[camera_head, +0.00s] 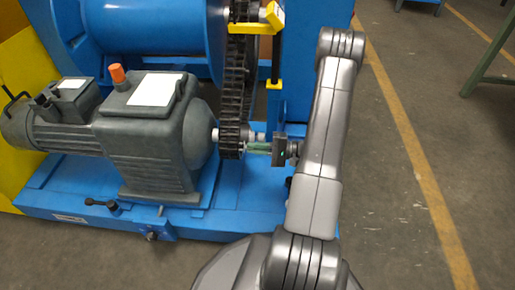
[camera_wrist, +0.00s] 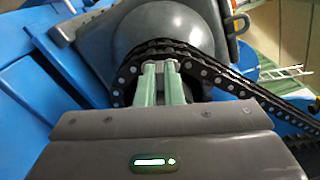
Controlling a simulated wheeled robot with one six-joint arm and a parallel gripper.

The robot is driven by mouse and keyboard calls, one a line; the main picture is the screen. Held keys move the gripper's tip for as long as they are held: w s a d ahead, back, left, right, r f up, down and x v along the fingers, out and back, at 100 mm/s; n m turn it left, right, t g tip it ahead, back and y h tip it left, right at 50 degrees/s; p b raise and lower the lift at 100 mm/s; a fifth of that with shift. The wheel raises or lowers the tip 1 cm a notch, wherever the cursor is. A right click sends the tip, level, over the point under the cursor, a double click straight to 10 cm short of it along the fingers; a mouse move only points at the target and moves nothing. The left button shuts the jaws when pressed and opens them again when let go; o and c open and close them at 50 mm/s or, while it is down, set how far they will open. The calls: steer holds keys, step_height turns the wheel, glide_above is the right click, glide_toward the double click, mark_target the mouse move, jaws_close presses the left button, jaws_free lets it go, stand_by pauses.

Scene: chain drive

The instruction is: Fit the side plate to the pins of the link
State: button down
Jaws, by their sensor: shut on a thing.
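My gripper (camera_head: 249,147) reaches in from the right to the chain's lower end at the small sprocket. In the wrist view its two pale green fingers (camera_wrist: 161,68) are close together, their tips at the chain's outer face. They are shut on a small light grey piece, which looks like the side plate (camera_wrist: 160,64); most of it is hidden. The black chain (camera_head: 234,90) hangs from above and wraps the sprocket; it also shows in the wrist view (camera_wrist: 213,76) with light pin ends. The link's pins behind the fingertips are hidden, so I cannot tell whether the plate sits on them.
The grey gearmotor (camera_head: 150,125) stands left of the chain on the blue base frame (camera_head: 225,222). A blue drum (camera_head: 150,35) and a yellow bracket (camera_head: 272,17) are above. Open floor (camera_head: 400,220) with a yellow line lies to the right.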

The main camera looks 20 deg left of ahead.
steer(key=shift+s+a, duration=0.15)
steer(key=shift+a, duration=0.5)
steer(key=c, duration=1.5)
jaws_free()
steer(key=shift+d, duration=0.1)
steer(key=p+v, duration=0.3)
steer(key=v, duration=1)
steer(key=shift+d, duration=0.35)
steer(key=b+x, duration=0.3)
steer(key=x, duration=1.1)
steer(key=shift+d, duration=0.35)
